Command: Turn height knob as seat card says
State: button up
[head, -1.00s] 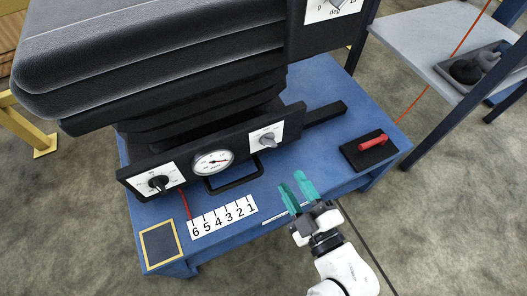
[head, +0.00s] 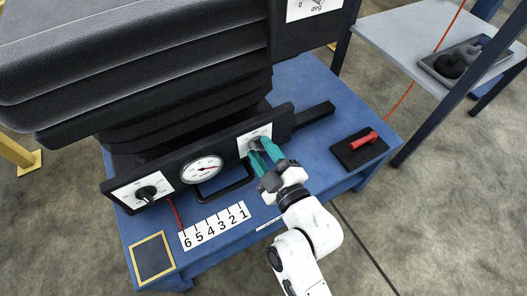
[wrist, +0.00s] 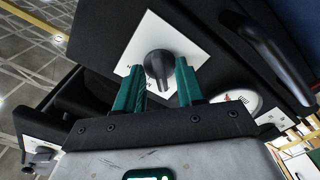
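Two black knobs on white dial plates sit on the black panel under the seat: a left knob (head: 147,192) and a right knob (head: 254,144). I cannot read which one is the height knob. My gripper (head: 265,154) is at the right knob. In the wrist view the same knob (wrist: 158,64) lies between the teal fingertips, which are spread with a gap on each side. I cannot tell whether a finger touches it. Most of its plate lettering is hidden or too small. No readable seat card shows.
A round gauge (head: 202,169) and a black loop handle (head: 228,186) lie left of my gripper. A number strip (head: 214,226) reading 6 to 1 lies on the blue base (head: 300,90). A red-handled black block (head: 360,150) is at right. A grey shelf (head: 400,38) stands behind.

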grip_shut()
jog(key=shift+m, duration=0.3)
dwell(0.3)
jog(key=m+p, duration=0.1)
jog(key=m, duration=0.2)
jog(key=shift+m+p, duration=0.3)
jog(key=m+p, duration=0.1)
jog(key=m, duration=0.3)
jog(key=shift+m, duration=0.3)
jog(key=m+p, duration=0.1)
jog(key=m, duration=0.3)
jog(key=shift+m+p, duration=0.8)
jog(key=shift+m, duration=1.7)
